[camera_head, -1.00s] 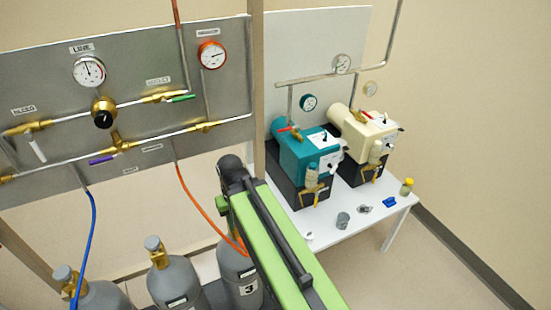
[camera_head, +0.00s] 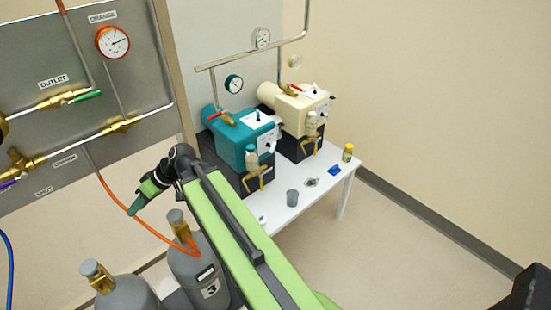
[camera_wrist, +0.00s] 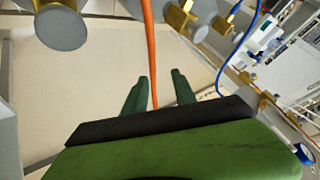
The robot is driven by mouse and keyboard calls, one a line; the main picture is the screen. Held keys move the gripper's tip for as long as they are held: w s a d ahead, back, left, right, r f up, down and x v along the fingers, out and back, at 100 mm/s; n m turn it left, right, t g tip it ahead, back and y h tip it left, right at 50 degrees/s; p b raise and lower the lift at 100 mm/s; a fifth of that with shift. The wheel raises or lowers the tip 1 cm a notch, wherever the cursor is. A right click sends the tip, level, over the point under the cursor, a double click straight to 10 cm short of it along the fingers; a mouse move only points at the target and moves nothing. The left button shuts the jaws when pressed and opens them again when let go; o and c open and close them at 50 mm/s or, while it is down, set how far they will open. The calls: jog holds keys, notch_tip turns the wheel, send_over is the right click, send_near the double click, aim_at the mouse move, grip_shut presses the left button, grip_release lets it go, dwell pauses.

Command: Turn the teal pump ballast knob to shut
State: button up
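The teal pump (camera_head: 232,142) stands on the white table in the head view, left of the cream pump. A small dark knob (camera_head: 258,115) sits on the white plate on its top; its exact setting is too small to read. My gripper (camera_head: 137,207) is left of the teal pump and apart from it, in front of the metal panel. In the wrist view its two green fingers (camera_wrist: 160,76) stand apart with nothing clearly held. The orange hose (camera_wrist: 148,45) appears between them there; I cannot tell whether it touches. The wrist view does not show the pump.
The cream pump (camera_head: 283,108) stands close beside the teal one. Grey cylinders (camera_head: 200,262) stand below my arm, and the orange hose (camera_head: 150,228) passes by my gripper. A grey cup (camera_head: 292,198) and blue item (camera_head: 334,170) lie on the table (camera_head: 318,190).

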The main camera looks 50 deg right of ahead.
jog(key=w+d+f+m+t+y+b, duration=0.1)
jog(key=d+f+t+b, duration=0.2)
jog(key=d, duration=0.5)
jog(key=w+d+m+t+b, duration=0.1)
jog(key=w+d+t+b, duration=0.1)
jog(key=d+b, duration=0.35)
jog(key=m+t+h+b, duration=0.8)
jog(key=m+h+b, duration=0.15)
jog(key=b, duration=0.75)
send_near(274, 149)
jog(key=shift+h, duration=0.25)
jog(key=w, duration=0.9)
jog(key=shift+w+d, duration=0.1)
jog(key=shift+d, duration=0.15)
jog(key=shift+c, duration=0.3)
